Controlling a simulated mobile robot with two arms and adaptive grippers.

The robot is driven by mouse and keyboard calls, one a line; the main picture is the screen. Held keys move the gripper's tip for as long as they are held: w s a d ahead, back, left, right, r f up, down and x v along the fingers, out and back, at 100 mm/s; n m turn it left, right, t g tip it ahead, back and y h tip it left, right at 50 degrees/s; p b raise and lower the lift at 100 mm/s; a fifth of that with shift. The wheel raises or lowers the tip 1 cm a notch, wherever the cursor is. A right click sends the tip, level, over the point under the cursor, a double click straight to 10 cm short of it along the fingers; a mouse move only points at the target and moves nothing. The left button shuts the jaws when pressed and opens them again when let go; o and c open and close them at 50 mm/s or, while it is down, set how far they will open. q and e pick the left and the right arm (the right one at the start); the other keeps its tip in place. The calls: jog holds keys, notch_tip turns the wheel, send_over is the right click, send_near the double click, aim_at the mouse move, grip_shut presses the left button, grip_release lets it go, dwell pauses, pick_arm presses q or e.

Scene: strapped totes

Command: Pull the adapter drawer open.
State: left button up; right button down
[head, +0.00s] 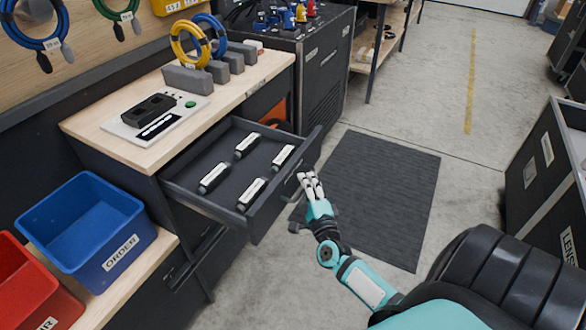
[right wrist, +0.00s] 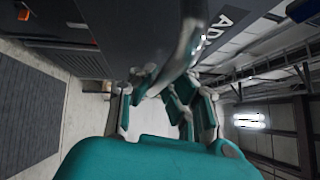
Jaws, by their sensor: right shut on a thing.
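The adapter drawer (head: 229,193) stands pulled out from the wooden-topped bench in the head view. Several black adapters with white labels, such as this one (head: 213,178), lie inside it. My right gripper (head: 309,182) is at the drawer's front, shut on the drawer handle (head: 298,188). In the right wrist view the fingers (right wrist: 165,95) close around the curved handle bar (right wrist: 183,52), and part of the grip is hidden by the hand. My left gripper is not in view.
A blue ORDER bin (head: 85,228) and a red bin (head: 30,285) stand left of the drawer. A device on a white board (head: 152,122) sits on the bench top. A dark mat (head: 380,190) covers the floor right of the drawer. A black case (head: 550,180) stands at the right.

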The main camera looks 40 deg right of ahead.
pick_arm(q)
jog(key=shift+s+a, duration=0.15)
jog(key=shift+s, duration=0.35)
pick_arm(e)
jog(key=shift+s+d+f, duration=0.2)
jog(key=shift+s, duration=0.45)
jog(key=shift+s+d+f, duration=0.15)
jog(key=shift+s+f, duration=0.05)
jog(key=shift+s, duration=0.45)
jog(key=c, duration=1.5)
grip_release()
jog(key=shift+o, duration=0.6)
jog(key=shift+w+d+r, duration=0.1)
jog(key=shift+r, duration=0.1)
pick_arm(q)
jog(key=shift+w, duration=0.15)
pick_arm(e)
jog(key=v, duration=1.2)
